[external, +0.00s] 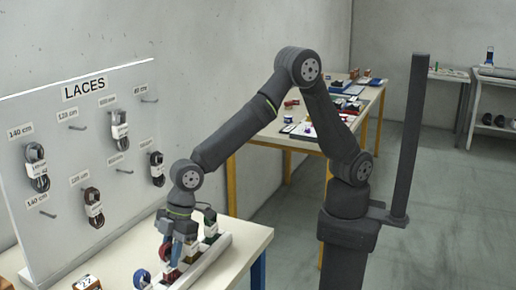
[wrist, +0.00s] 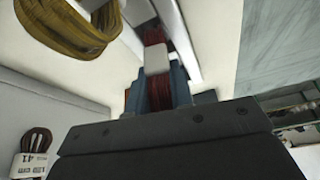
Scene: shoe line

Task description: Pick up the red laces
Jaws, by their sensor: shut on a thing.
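The red laces (wrist: 160,94) are a dark red bundle with a white band around it, between the blue fingers of my gripper (wrist: 158,84) in the wrist view. My gripper is shut on the bundle. In the external view my gripper (external: 178,250) points down at the white holder (external: 212,257) on the table. A bit of the red laces (external: 165,251) shows beside the fingers. The fingers hide much of the bundle, and I cannot tell whether it is clear of the holder.
Blue laces (external: 142,277) and green laces (external: 210,229) stand close on either side of my gripper. Yellow-brown laces (wrist: 78,28) show in the wrist view. A pegboard marked LACES (external: 84,88) with hanging bundles stands behind. A small box (external: 88,283) lies at the table's front.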

